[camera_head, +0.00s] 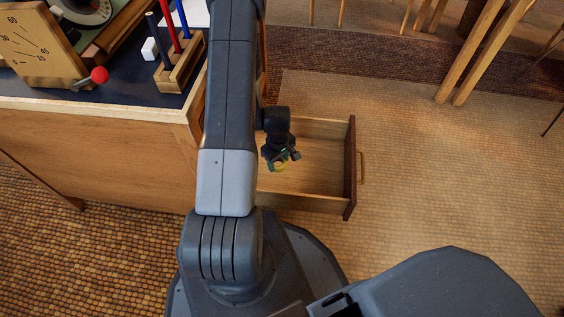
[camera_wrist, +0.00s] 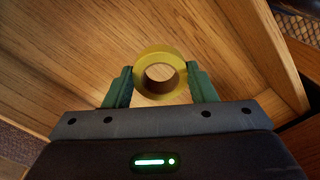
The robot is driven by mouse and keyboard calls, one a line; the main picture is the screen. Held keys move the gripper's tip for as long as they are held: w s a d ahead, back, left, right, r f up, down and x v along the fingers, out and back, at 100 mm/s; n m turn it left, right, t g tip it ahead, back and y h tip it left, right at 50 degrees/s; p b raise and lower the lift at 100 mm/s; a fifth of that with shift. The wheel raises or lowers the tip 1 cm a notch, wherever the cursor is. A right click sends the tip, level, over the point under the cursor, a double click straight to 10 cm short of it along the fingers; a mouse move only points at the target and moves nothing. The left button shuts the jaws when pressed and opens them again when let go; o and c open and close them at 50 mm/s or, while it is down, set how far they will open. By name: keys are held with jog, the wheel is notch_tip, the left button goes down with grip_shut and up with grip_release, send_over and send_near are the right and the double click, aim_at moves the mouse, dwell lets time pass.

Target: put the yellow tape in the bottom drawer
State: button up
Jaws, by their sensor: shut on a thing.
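The yellow tape (camera_wrist: 160,57) is a ring held between the two green fingers of my gripper (camera_wrist: 160,84) in the wrist view. In the head view my gripper (camera_head: 279,160) hangs over the open drawer (camera_head: 318,172), and only a little of the yellow tape (camera_head: 280,167) shows under it. The drawer is pulled out to the right of the desk, with a wooden floor and a dark front with a handle. In the wrist view the drawer's wooden floor (camera_wrist: 60,45) lies behind the tape. I cannot tell how high the tape is above it.
The desk (camera_head: 100,150) stands at the left. Wooden legs (camera_head: 475,45) stand at the upper right. The floor right of the drawer is clear.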

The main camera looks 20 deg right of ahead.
aim_at(279, 180)
notch_tip(279, 180, down, 10)
jog(key=b, duration=0.3)
jog(key=shift+r, duration=0.25)
jog(key=shift+f, duration=0.15)
jog(key=o, duration=1)
notch_tip(279, 180, up, 12)
jog(key=p, duration=0.4)
jog(key=shift+r, duration=0.2)
